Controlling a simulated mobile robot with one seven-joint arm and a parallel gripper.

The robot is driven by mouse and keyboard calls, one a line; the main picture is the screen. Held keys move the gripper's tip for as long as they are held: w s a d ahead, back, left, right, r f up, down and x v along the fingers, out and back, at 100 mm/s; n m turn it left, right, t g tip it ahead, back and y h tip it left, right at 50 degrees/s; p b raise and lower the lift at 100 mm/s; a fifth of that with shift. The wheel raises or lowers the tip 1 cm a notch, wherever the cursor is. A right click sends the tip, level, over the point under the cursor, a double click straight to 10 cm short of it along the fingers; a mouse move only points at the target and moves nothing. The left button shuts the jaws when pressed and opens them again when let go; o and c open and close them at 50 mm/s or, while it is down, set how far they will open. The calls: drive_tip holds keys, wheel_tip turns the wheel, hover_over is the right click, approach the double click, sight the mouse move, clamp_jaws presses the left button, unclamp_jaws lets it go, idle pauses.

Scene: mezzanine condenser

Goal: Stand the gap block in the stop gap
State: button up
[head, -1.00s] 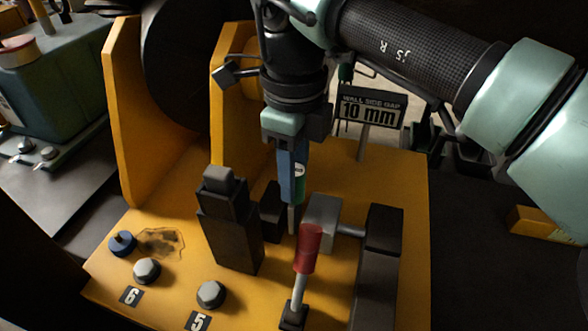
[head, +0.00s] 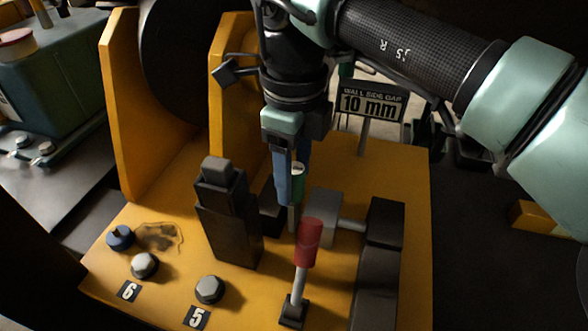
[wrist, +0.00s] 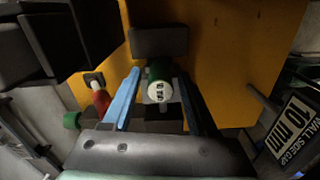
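The gap block (head: 298,170) has a green round handle with a white marked top and a narrow grey lower part. It stands about upright in the stop gap (head: 291,230), between a dark stop (head: 271,212) and a grey block (head: 325,214). Its foot is hard to make out. In the wrist view the gap block's white top (wrist: 160,92) faces me. My gripper (wrist: 157,85) is open, with its blue fingers on either side of the handle and visible space beside it. My gripper also shows in the head view (head: 291,190), pointing down.
A red-handled lever (head: 308,243) stands in front of the gap. A tall dark post (head: 228,220) is at its left, a dark block (head: 384,225) at its right. A "10 mm" sign (head: 371,105) stands behind. Yellow upright plates (head: 130,110) rise at the left.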

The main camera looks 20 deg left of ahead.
drive_tip(key=shift+o, duration=0.5)
